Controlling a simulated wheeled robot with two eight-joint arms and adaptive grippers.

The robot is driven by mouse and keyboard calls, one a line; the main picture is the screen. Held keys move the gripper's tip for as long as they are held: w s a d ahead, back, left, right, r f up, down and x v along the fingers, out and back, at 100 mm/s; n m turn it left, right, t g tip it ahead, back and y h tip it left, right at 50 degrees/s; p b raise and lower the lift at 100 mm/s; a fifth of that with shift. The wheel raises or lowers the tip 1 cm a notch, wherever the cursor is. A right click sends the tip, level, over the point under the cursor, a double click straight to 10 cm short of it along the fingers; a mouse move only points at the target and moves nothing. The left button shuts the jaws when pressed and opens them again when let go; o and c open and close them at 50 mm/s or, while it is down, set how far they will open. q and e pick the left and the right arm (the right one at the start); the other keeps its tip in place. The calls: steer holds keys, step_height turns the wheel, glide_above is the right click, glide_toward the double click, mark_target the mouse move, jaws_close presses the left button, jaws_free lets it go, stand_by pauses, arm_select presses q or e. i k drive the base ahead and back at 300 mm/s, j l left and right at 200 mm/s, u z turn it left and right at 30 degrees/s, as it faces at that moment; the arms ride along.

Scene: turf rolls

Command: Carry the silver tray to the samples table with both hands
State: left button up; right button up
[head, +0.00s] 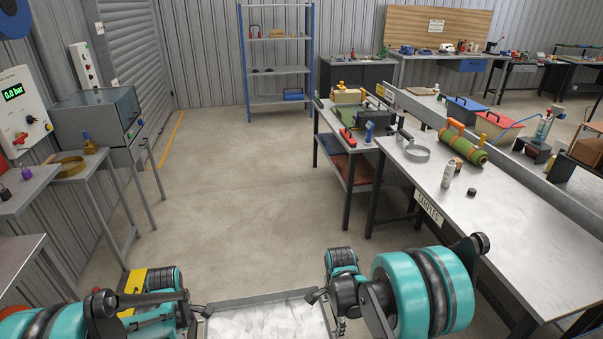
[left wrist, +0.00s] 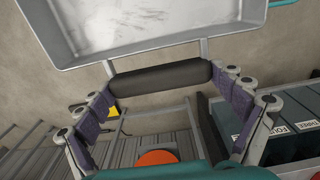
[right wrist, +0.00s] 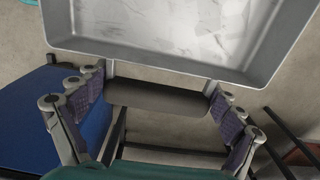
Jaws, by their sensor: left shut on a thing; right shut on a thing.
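The silver tray (head: 262,322) is at the bottom middle of the head view, held in front of me above the floor; its near part is cut off. It also shows in the left wrist view (left wrist: 160,45) and the right wrist view (right wrist: 170,50). My left gripper (left wrist: 165,85) is shut on the tray's dark left handle. My right gripper (right wrist: 155,95) is shut on the tray's dark right handle. The tray looks empty. The samples table (head: 505,205), with a "SAMPLES" label on its front edge, stands to the right, past my right arm.
On the samples table are a green turf roll with orange bands (head: 463,147), a grey ring (head: 417,153), a white bottle (head: 448,174) and a small dark puck (head: 471,192). Its near surface is bare. A bench (head: 62,175) stands left. The floor ahead is clear.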

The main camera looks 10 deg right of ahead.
mark_target(520, 244)
steer(key=i+z, duration=0.35)
steer(key=i+j+z, duration=0.15)
steer(key=i+z, duration=0.2)
steer(key=i+j+z, duration=0.4)
steer(key=z, duration=0.4)
steer(key=i+j+z, duration=0.2)
steer(key=z, duration=0.25)
steer(key=i+j+z, duration=0.1)
steer(key=z, duration=0.4)
steer(key=j, duration=0.1)
